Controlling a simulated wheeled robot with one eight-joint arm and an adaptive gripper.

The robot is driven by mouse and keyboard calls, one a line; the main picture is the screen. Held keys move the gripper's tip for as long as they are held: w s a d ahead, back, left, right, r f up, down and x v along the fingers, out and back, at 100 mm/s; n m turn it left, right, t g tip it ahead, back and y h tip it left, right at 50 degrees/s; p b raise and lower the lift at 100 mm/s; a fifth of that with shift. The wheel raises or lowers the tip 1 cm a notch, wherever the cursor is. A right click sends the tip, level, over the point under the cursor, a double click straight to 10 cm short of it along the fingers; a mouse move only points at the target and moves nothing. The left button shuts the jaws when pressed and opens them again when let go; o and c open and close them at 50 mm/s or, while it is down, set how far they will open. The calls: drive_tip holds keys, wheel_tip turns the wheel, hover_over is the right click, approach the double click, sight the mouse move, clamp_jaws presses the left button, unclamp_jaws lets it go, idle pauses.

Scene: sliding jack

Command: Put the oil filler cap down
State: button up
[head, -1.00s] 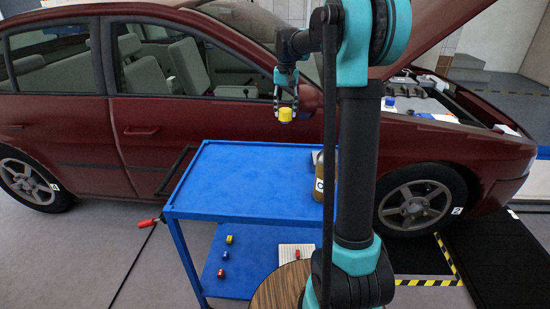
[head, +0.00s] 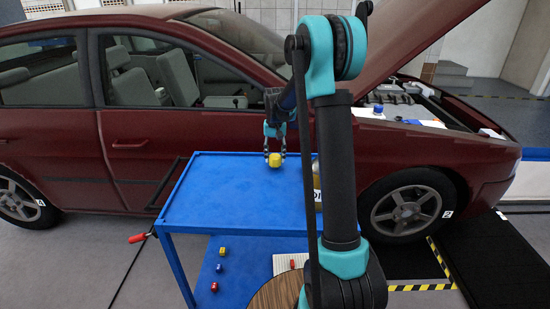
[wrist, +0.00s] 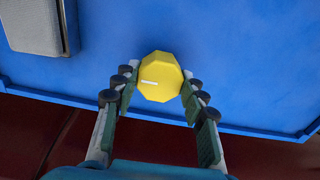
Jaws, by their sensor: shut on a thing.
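The oil filler cap (head: 275,160) is yellow and many-sided, with a small white mark on its face in the wrist view (wrist: 160,77). My gripper (head: 275,157) is shut on it, one finger on each side, and it shows in the wrist view (wrist: 160,84) too. The cap appears over the far part of the blue cart top (head: 225,195). I cannot tell whether the cap touches the surface. In the wrist view the blue top (wrist: 250,50) fills the area behind the cap, with its raised rim below.
A bottle (head: 317,180) stands at the cart's right, partly behind my arm. A grey block (wrist: 38,22) lies on the top in the wrist view. The red car (head: 100,160) stands behind, hood up. The cart's left and middle top are clear. Small coloured pieces lie on the lower shelf (head: 240,265).

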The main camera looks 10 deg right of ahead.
sight(275, 157)
drive_tip(key=shift+f, duration=0.25)
drive_tip(key=o, duration=1.4)
drive_tip(key=shift+f, duration=0.1)
wheel_tip(275, 157, up, 12)
drive_tip(key=shift+r, duration=0.15)
